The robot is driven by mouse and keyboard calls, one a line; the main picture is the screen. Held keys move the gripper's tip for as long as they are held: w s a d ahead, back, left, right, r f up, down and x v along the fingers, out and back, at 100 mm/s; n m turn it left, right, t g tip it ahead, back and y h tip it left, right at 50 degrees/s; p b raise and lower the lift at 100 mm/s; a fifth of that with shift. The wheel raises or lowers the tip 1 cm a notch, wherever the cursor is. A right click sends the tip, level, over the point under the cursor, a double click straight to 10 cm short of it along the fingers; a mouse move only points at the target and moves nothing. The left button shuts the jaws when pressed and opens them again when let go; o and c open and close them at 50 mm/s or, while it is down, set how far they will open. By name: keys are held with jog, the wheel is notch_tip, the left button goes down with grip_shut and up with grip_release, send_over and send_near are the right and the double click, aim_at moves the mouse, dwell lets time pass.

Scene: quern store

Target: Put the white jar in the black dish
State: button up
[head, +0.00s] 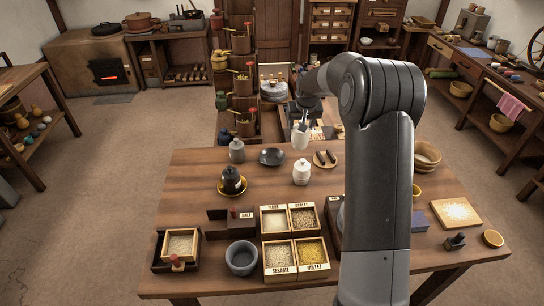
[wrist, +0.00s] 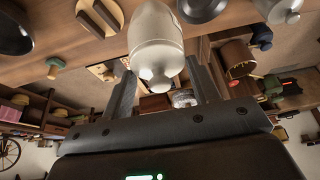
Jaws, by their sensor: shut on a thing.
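My gripper (head: 303,126) is shut on a white jar (head: 300,140), with its lid end toward my palm. The black dish (head: 271,157) lies on the table, empty, left of and nearer than the held jar. Part of the dish shows at the top of the wrist view (wrist: 201,9). A second white, lidded jar (head: 301,172) stands on the table, nearer me.
A grey jar (head: 237,151) stands left of the dish. A round board with dark sticks (head: 325,158) lies right of it. A black jar (head: 231,181) stands on a yellow saucer. Grain boxes (head: 292,248) fill the near middle. Bare wood surrounds the dish.

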jog(key=w+a+f, duration=0.5)
jog(key=a+f, duration=0.5)
jog(key=f, duration=0.1)
dwell(0.3)
jog(key=shift+f, duration=0.1)
jog(key=o, duration=1.6)
